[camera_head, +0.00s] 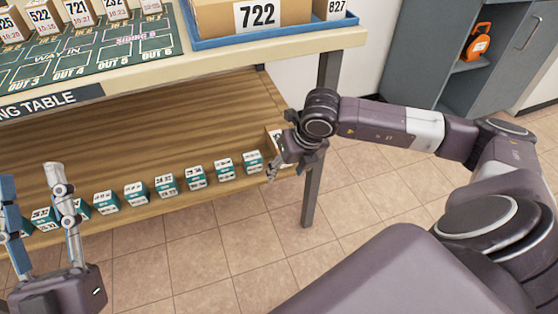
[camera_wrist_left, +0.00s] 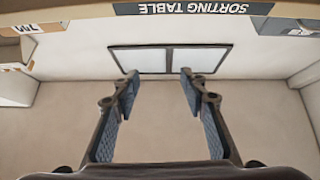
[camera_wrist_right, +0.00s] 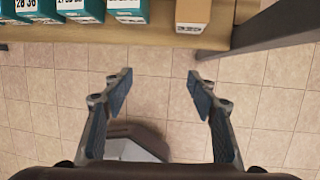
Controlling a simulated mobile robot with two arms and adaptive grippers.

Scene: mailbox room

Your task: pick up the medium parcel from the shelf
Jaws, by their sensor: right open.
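A brown parcel (camera_head: 275,137) stands at the right end of the lower wooden shelf (camera_head: 150,125), partly hidden behind my right gripper. It also shows in the right wrist view (camera_wrist_right: 193,12) at the top edge, with a number label on its front. My right gripper (camera_head: 273,172) is open and empty at the shelf's front right corner; in its wrist view, floor shows between its fingers (camera_wrist_right: 159,74). My left gripper (camera_head: 30,174) is open and empty near the shelf's left part. Its wrist view shows only wall and floor between its fingers (camera_wrist_left: 158,76).
Several teal-and-white boxes (camera_head: 166,185) line the shelf's front edge. A table leg (camera_head: 318,165) stands just right of my right gripper. A blue tray (camera_head: 270,34) with brown boxes sits on the tabletop above. Tiled floor in front is clear.

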